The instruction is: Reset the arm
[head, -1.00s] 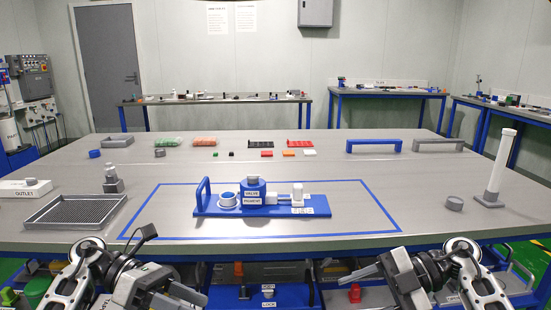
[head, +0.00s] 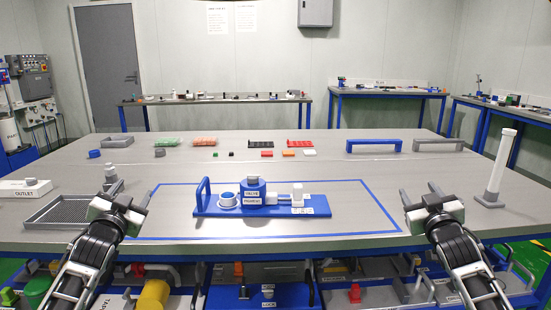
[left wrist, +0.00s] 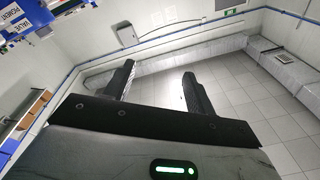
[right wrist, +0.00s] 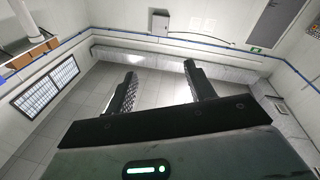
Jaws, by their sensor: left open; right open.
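My left gripper (head: 128,193) is raised over the front left of the table, in front of the mesh tray. Its two fingers stand apart and empty in the left wrist view (left wrist: 156,70). My right gripper (head: 420,194) is raised over the front right of the table, right of the blue taped outline. Its fingers are also apart and empty in the right wrist view (right wrist: 159,70). Neither gripper touches anything. The blue valve fixture (head: 270,212), with a handle and a white part, sits inside the outline between the arms.
The grey mesh tray (head: 50,221) is partly hidden by my left arm. A white cylinder on a grey base (head: 501,160) stands at the right. Blue (head: 374,146) and grey (head: 437,145) handles and small coloured blocks (head: 267,153) lie at the back.

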